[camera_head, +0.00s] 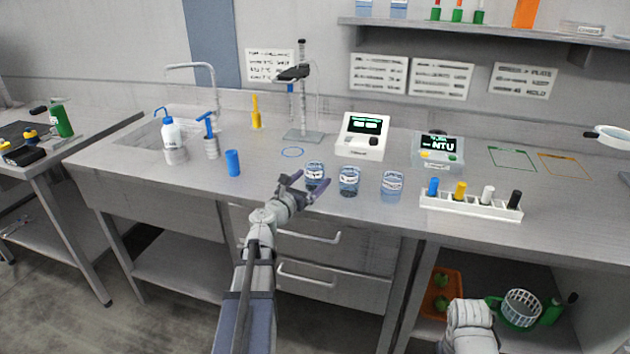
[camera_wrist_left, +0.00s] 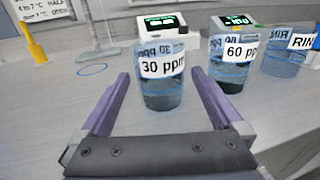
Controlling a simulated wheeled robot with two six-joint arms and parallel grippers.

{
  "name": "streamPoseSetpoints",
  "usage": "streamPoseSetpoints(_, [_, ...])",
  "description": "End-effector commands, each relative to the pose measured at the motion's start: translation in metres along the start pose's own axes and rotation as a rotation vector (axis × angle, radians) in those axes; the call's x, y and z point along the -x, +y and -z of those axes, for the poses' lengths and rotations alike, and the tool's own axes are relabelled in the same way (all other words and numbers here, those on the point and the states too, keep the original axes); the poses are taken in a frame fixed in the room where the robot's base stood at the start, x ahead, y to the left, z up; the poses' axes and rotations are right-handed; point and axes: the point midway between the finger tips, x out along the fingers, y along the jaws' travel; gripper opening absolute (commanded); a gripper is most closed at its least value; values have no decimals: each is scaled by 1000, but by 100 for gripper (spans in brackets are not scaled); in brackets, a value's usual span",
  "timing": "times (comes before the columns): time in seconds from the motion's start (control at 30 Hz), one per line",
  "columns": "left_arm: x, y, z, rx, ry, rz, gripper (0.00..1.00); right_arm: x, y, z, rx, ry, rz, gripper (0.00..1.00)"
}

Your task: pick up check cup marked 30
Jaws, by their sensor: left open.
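The check cup marked 30 (camera_head: 315,173) is a clear cup with bluish liquid, standing upright on the bench. In the left wrist view this cup (camera_wrist_left: 162,78) shows its "30 ppm" label, ahead of and between the two fingers. My left gripper (camera_head: 303,187) is open, at the near side of the cup; its purple fingers (camera_wrist_left: 160,95) are spread to either side, and contact cannot be told. The 60 ppm cup (camera_wrist_left: 232,60) stands to its right, also in the head view (camera_head: 349,180). My right gripper is not in view.
A third cup marked RIN (camera_head: 391,185) stands further right. A white rack with coloured-cap vials (camera_head: 470,205) is right of it. Behind are a white meter (camera_head: 363,136) and an NTU meter (camera_head: 437,150). A blue cylinder (camera_head: 233,163) stands left. A blue ring (camera_head: 292,152) marks clear bench.

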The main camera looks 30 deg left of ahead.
Motion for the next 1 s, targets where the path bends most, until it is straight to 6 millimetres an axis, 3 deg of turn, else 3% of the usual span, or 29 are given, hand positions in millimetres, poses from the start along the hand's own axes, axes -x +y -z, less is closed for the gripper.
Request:
streamPoseSetpoints(0.4, [-50, 0, 0, -1, 0, 2, 100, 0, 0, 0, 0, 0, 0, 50])
streamPoseSetpoints(0.67, [-51, 0, 0, -1, 0, 0, 99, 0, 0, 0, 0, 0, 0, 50])
streamPoseSetpoints(1.0, [-51, 0, 0, 0, 0, 0, 61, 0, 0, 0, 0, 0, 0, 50])
